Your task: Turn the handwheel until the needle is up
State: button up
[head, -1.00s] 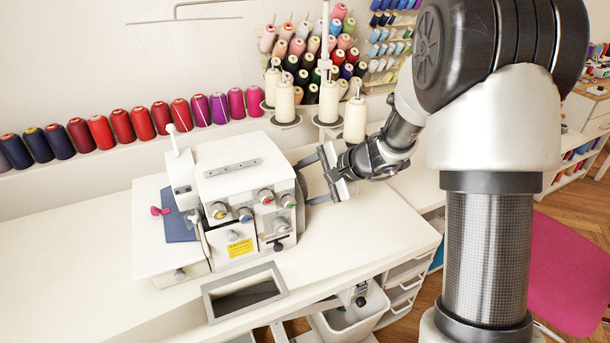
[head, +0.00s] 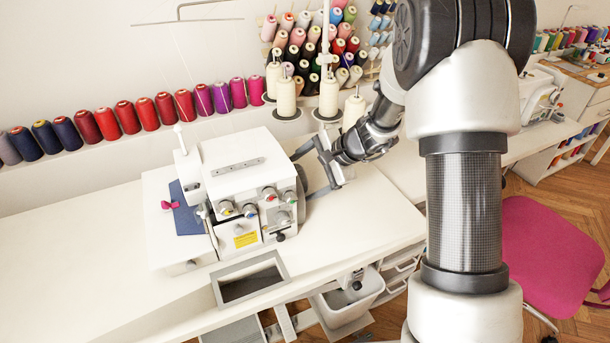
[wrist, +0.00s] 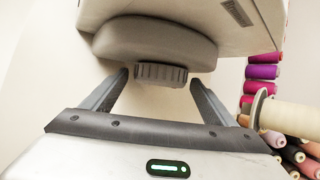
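The white sewing machine (head: 240,165) with coloured dials stands on the white table. Its grey ribbed handwheel (wrist: 160,73) sticks out from a rounded grey housing (wrist: 150,42) in the wrist view. In the head view the dark handwheel side (head: 301,178) is at the machine's right, partly behind my gripper. My gripper (head: 308,172) is open at that side. In the wrist view its two fingers (wrist: 160,80) are spread to the left and right of the handwheel, with a gap on each side. I cannot make out the needle.
Cream thread cones (head: 286,97) stand behind my gripper. A row of coloured spools (head: 145,113) lines the wall ledge. An open grey-rimmed bin (head: 250,280) sits at the table's front edge. The table left of the machine is clear. A pink chair (head: 545,250) is at right.

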jog(key=p+v, duration=0.2)
jog(key=v, duration=1.5)
jog(key=shift+r+p, duration=0.15)
jog(key=shift+p, duration=0.2)
jog(key=shift+d, duration=0.1)
jog(key=s+d+r+n+t+h, duration=0.1)
jog(key=s+r+n+h, duration=0.35)
jog(key=s, duration=0.75)
jog(key=s+r+n+h, duration=0.2)
jog(key=s+r+n, duration=0.45)
jog(key=s, duration=0.55)
notch_tip(320, 180, up, 13)
jog(key=n+p, duration=0.1)
jog(key=p, duration=1.3)
jog(key=shift+s+d+r, duration=0.2)
jog(key=shift+s+d, duration=0.15)
jog(key=shift+d, duration=0.05)
jog(key=shift+h, duration=0.25)
